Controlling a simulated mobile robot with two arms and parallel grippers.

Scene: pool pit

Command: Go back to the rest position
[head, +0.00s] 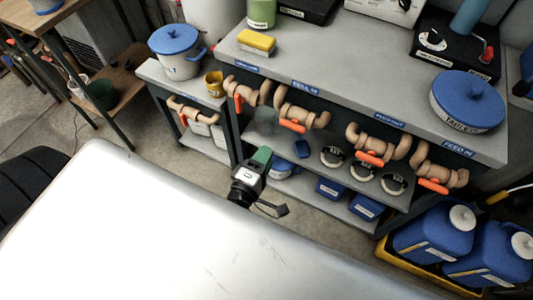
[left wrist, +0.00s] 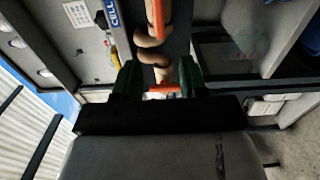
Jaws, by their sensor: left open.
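My left gripper (head: 262,156) reaches out past the front of a large pale grey surface, toward the bench shelves. In the left wrist view its two green fingers (left wrist: 158,78) stand apart and hold nothing. A beige pipe (left wrist: 152,57) with an orange handle shows beyond and between the fingers; I cannot tell the distance, but no contact is visible. My right gripper is in neither view.
A grey bench (head: 345,90) carries beige pipe valves with orange handles (head: 292,126) along its front. A yellow sponge (head: 257,42) and blue-lidded tub (head: 467,100) sit on top. Blue jugs (head: 433,235) stand in a yellow tray at right. Open floor (head: 50,120) lies left.

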